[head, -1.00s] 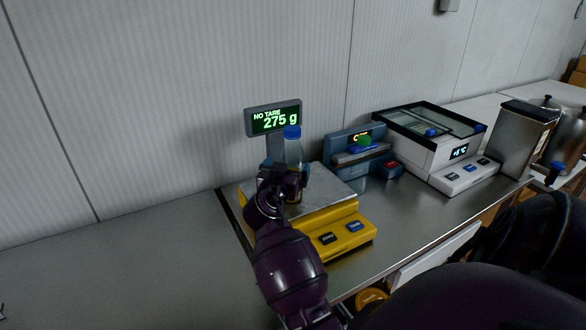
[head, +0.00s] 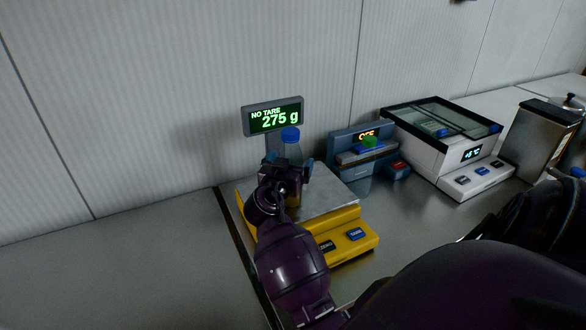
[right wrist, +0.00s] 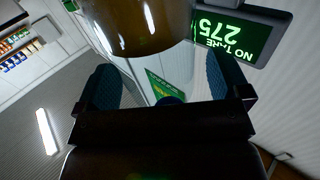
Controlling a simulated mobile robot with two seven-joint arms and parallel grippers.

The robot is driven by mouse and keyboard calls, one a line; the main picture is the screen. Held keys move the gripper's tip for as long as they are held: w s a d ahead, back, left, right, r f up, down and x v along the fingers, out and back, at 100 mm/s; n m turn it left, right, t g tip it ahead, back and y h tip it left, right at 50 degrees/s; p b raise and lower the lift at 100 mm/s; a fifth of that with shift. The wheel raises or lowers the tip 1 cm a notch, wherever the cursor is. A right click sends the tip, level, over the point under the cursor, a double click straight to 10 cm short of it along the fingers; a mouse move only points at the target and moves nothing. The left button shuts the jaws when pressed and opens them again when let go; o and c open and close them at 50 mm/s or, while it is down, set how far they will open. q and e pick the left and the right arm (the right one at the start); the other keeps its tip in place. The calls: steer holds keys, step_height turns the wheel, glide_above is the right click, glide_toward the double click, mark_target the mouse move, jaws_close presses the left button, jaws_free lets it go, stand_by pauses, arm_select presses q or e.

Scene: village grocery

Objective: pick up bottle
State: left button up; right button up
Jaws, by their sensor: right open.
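A clear bottle (head: 292,149) with a blue cap and a brown lower part stands upright on the steel plate of a yellow scale (head: 348,238). The scale's display (head: 274,118) reads 275 g. My right gripper (head: 287,172) is at the bottle's near side, hiding part of its lower body. In the right wrist view the bottle (right wrist: 140,28) shows large, its brown part at the top, between the two blue-padded fingers (right wrist: 164,88). The fingers are open, with gaps beside the bottle. My left gripper is not in view.
A pale wall is close behind. The counter at left (head: 110,270) is clear.

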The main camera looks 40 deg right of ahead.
steer(key=shift+w+d, duration=0.15)
steer(key=shift+d, duration=0.2)
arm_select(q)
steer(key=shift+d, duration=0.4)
arm_select(e)
steer(key=shift+a, duration=0.1)
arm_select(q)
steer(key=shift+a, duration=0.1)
arm_select(e)
steer(key=shift+c, duration=0.2)
steer(key=shift+c, duration=1.3)
steer(key=c, duration=1)
steer(key=shift+o, duration=0.2)
steer(key=shift+r, duration=0.1)
